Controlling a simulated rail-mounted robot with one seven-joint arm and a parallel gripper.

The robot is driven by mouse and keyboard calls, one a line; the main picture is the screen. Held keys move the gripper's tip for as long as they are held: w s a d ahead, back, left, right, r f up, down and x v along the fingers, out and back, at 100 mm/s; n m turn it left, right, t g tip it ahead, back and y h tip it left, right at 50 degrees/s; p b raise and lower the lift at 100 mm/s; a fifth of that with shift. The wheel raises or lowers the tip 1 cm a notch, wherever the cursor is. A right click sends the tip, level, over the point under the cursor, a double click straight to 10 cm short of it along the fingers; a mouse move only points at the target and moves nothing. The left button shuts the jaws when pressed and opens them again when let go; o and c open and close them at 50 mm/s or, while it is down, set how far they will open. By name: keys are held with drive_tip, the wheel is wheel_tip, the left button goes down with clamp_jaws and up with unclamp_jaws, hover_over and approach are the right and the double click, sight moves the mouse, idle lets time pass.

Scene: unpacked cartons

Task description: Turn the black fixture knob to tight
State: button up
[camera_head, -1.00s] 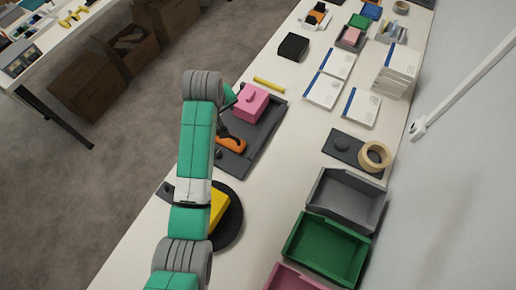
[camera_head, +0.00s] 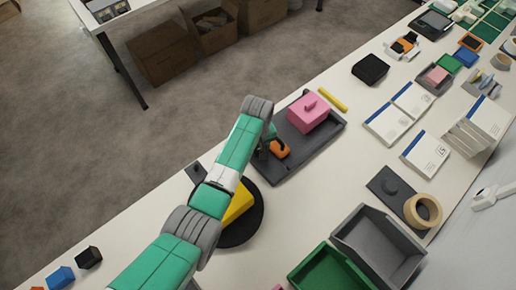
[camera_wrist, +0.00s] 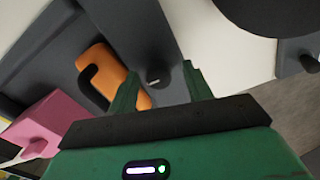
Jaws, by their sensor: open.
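A dark round knob (camera_wrist: 153,80) with a small pale mark sits on the dark grey fixture plate (camera_wrist: 150,30), in the wrist view. My gripper (camera_wrist: 160,72) is open, its green fingers on either side of the knob in the picture; I cannot tell whether they touch it. An orange part (camera_wrist: 102,72) with a black hook-shaped piece lies left of the knob, and a pink block (camera_wrist: 52,122) is further left. In the head view the plate (camera_head: 312,148) shows with the pink block (camera_head: 308,112) and the orange part (camera_head: 281,151); my arm hides the knob there.
A black disc (camera_head: 245,236) with a yellow block (camera_head: 240,205) stands close, partly behind my arm. A grey plate (camera_head: 376,185) with a round dark knob and a tape roll (camera_head: 423,209) is right. Grey (camera_head: 380,245) and green (camera_head: 330,272) bins stand at the front.

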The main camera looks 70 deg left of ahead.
drive_tip(key=c, duration=1)
drive_tip(key=shift+w, duration=0.1)
drive_tip(key=shift+r, duration=0.1)
drive_tip(key=m+p, duration=0.2)
drive_tip(key=m, duration=0.1)
drive_tip(key=shift+r+m, duration=0.1)
drive_tip(key=shift+m, duration=0.2)
drive_tip(key=m+p, duration=0.1)
drive_tip(key=m, duration=0.4)
drive_tip(key=shift+p, duration=0.35)
drive_tip(key=m, duration=0.5)
drive_tip(key=shift+a+p, duration=0.1)
drive_tip(key=shift+p, duration=0.25)
drive_tip(key=shift+m, duration=2.1)
